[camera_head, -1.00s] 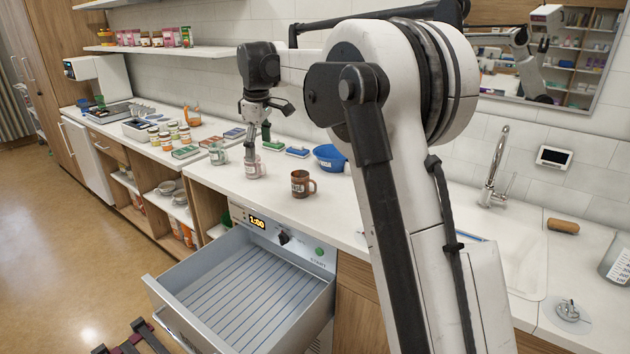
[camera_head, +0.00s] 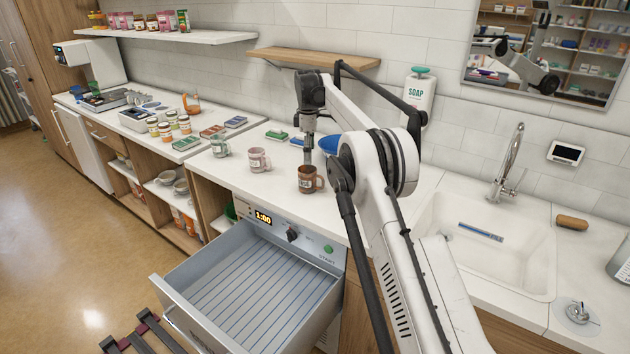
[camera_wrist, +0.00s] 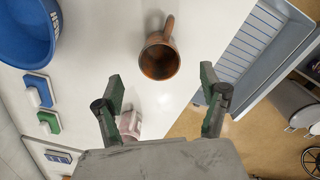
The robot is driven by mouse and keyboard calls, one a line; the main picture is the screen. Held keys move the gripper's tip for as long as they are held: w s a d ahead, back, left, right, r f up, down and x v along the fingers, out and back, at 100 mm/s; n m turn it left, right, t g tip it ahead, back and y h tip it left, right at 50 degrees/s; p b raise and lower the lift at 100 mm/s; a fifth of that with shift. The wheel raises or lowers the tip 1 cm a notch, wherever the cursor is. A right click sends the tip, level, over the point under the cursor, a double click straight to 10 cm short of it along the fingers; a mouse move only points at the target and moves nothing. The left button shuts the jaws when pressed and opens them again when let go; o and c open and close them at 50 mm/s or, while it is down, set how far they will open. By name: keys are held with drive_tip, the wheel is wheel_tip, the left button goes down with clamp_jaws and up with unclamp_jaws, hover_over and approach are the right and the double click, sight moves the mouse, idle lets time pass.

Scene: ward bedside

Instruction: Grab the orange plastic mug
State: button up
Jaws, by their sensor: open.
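A brownish-orange mug (camera_head: 309,184) stands upright on the white counter, near its front edge above the open drawer. My gripper (camera_head: 308,158) points down just over it in the head view; the fingertips are too small there to separate from the mug. In the wrist view the mug (camera_wrist: 160,60) lies ahead of the open fingers (camera_wrist: 163,92), with its rim facing the camera and its handle pointing up in the picture. Nothing is between the fingers at the mug's level that I can make out. A pink mug (camera_head: 258,160) stands to the left.
A pale green mug (camera_head: 219,147) stands further left. A blue bowl (camera_wrist: 24,30) and a green-and-white sponge-like block (camera_wrist: 48,122) lie near the mug. A drawer (camera_head: 250,290) stands open below the counter. The sink (camera_head: 500,245) is at right.

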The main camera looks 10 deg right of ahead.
sight(309, 182)
drive_tip(key=f, duration=0.6)
drive_tip(key=f+p, duration=0.1)
drive_tip(key=f, duration=0.6)
drive_tip(key=shift+w, duration=0.2)
drive_tip(key=c, duration=1.1)
